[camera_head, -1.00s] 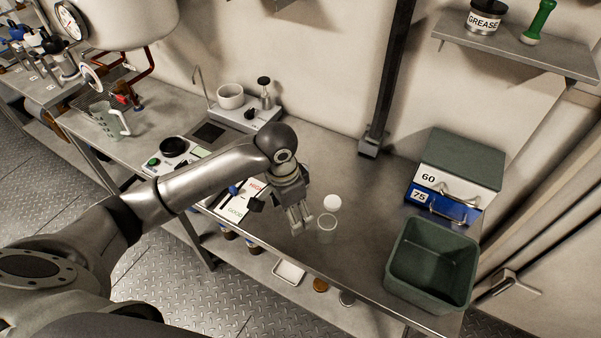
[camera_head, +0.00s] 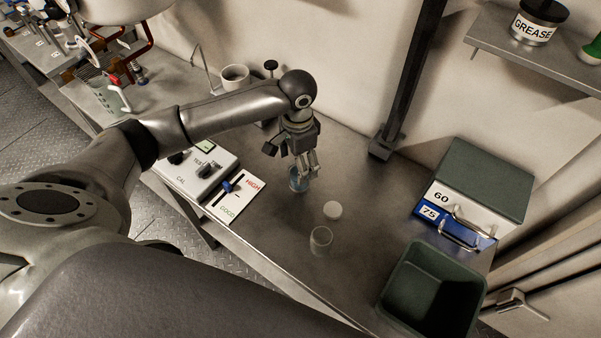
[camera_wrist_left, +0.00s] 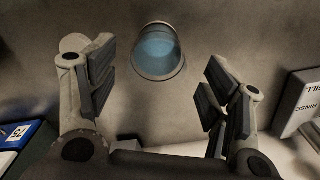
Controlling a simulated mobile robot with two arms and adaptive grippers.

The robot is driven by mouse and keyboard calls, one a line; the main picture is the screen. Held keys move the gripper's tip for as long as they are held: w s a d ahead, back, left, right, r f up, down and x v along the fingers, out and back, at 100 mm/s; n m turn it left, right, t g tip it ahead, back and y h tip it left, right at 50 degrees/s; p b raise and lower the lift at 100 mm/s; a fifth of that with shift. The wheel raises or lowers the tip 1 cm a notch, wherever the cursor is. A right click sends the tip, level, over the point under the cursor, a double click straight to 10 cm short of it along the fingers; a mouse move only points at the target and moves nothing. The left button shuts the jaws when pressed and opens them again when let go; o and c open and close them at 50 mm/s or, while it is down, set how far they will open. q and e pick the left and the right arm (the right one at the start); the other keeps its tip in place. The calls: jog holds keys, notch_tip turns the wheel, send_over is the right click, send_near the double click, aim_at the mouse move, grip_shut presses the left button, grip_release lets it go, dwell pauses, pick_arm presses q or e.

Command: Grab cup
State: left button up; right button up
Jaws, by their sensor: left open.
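A small clear cup with blue liquid (camera_head: 298,183) stands upright on the steel bench, partly hidden behind my left gripper (camera_head: 309,169). In the left wrist view the same blue cup (camera_wrist_left: 158,52) lies ahead, centred between the open fingers and beyond their tips. My left gripper (camera_wrist_left: 160,85) is open and empty, pointing down at the bench. A second clear cup (camera_head: 321,240), which looks empty, stands nearer the bench's front edge. A white round lid or disc (camera_head: 332,210) lies between the two cups. My right gripper is not in view.
A green open bin (camera_head: 390,290) and a case marked 60 and 75 (camera_head: 470,200) stand to the right. A HIGH/GOOD panel (camera_head: 237,196) and a CAL box (camera_head: 197,168) are at left. A dark post (camera_head: 405,90) rises behind. Bench around the disc is clear.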

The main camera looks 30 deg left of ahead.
pick_arm(q)
jog(key=shift+f, duration=0.7)
notch_tip(320, 180, down, 5)
jog(key=shift+d+f+p, duration=0.1)
jog(key=shift+d+p, duration=0.05)
jog(key=shift+p, duration=0.45)
jog(key=shift+c, duration=0.4)
jog(key=c, duration=1.1)
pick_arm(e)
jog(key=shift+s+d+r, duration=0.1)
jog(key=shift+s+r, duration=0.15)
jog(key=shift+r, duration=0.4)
